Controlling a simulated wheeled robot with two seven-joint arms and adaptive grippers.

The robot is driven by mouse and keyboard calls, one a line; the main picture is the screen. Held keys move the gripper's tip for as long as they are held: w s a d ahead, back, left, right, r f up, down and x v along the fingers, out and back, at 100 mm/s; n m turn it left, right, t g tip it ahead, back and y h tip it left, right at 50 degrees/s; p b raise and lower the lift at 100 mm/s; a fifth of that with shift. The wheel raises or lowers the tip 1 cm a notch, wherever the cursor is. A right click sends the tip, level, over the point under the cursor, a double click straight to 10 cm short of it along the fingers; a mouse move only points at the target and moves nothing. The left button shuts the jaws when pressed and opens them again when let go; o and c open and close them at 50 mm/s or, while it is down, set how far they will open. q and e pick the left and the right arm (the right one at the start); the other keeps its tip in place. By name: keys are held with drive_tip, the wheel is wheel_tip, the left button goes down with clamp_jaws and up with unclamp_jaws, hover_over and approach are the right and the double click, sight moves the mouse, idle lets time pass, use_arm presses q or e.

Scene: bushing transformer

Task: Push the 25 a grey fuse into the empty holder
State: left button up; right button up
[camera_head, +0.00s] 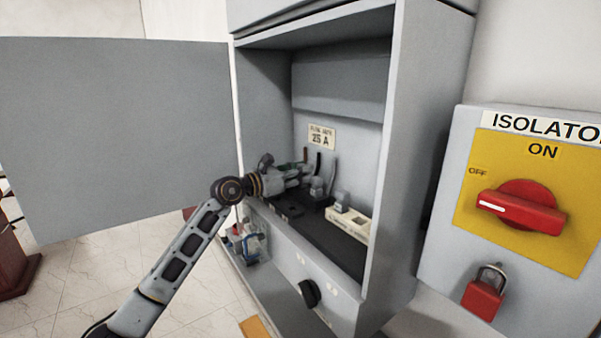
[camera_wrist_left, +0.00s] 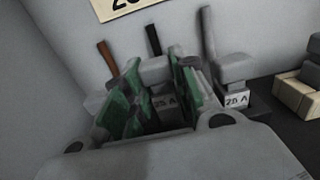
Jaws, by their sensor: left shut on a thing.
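My left gripper (camera_head: 293,174) reaches into the open grey cabinet, near its left inner wall. In the left wrist view its green-padded fingers (camera_wrist_left: 160,95) are shut on a grey fuse (camera_wrist_left: 157,70). A "25 A" label shows low between the fingers. The fuse's lower end and the holder under it are hidden, so I cannot tell how deep it sits. Just right of it, another grey fuse (camera_wrist_left: 233,70) stands above a block labelled "25 A"; it also shows in the head view (camera_head: 317,185). My right gripper is in neither view.
A "25 A" sign (camera_head: 321,137) is on the cabinet's back wall. Brown, black and grey leads rise behind the fuses. A cream block (camera_head: 349,222) with a grey piece on it stands to the right. The cabinet door (camera_head: 120,130) is open at the left. A red isolator handle (camera_head: 521,207) is outside.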

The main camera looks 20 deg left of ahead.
use_arm(q)
drive_tip(key=shift+f+b, duration=0.4)
drive_tip(key=shift+f, duration=0.25)
drive_tip(key=o, duration=1.1)
drive_tip(key=shift+f, duration=0.1)
drive_tip(key=shift+a, duration=0.1)
drive_tip(key=shift+v, duration=5.95)
